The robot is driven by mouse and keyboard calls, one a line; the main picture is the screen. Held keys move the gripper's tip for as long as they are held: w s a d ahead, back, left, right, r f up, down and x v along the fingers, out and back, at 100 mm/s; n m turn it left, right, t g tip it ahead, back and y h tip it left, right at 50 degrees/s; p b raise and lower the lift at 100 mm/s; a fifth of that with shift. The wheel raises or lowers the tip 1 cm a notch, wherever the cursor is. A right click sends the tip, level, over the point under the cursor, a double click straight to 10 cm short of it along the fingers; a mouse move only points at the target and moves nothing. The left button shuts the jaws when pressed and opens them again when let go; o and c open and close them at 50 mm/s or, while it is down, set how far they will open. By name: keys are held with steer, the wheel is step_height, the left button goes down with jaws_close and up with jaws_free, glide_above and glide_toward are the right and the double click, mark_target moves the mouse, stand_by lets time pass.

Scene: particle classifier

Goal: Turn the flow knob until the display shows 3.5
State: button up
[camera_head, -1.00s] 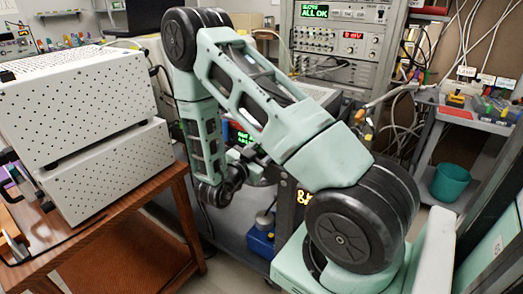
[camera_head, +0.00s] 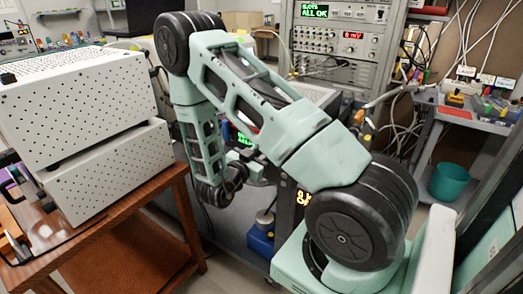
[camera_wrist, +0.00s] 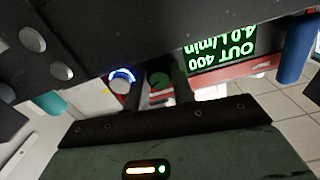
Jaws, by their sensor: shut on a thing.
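In the wrist view the flow display (camera_wrist: 220,50) appears upside down with green text that reads "OUT 400" and "4.0 L/min". A dark green round knob (camera_wrist: 158,77) sits to its left in the picture, on a panel with red trim. My gripper (camera_wrist: 159,88) has its two dark fingers on either side of this knob and is shut on it. The contact edges are in shadow. In the head view my arm hides the knob, and only a small part of the green display (camera_head: 244,140) shows behind the arm.
A white button with a lit blue ring (camera_wrist: 122,80) is close beside my fingers. A blue cylinder (camera_wrist: 296,52) stands near the display. White perforated boxes (camera_head: 85,100) sit on a wooden table at left. An instrument rack (camera_head: 340,60) stands behind.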

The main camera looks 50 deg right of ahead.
steer(key=shift+n+p, duration=1)
steer(key=shift+n, duration=1.1)
steer(key=o, duration=1)
steer(key=shift+a, duration=0.15)
steer(key=s+a+b, duration=0.1)
steer(key=a+b, duration=0.1)
steer(key=a, duration=1.5)
steer(key=shift+s+a, duration=0.1)
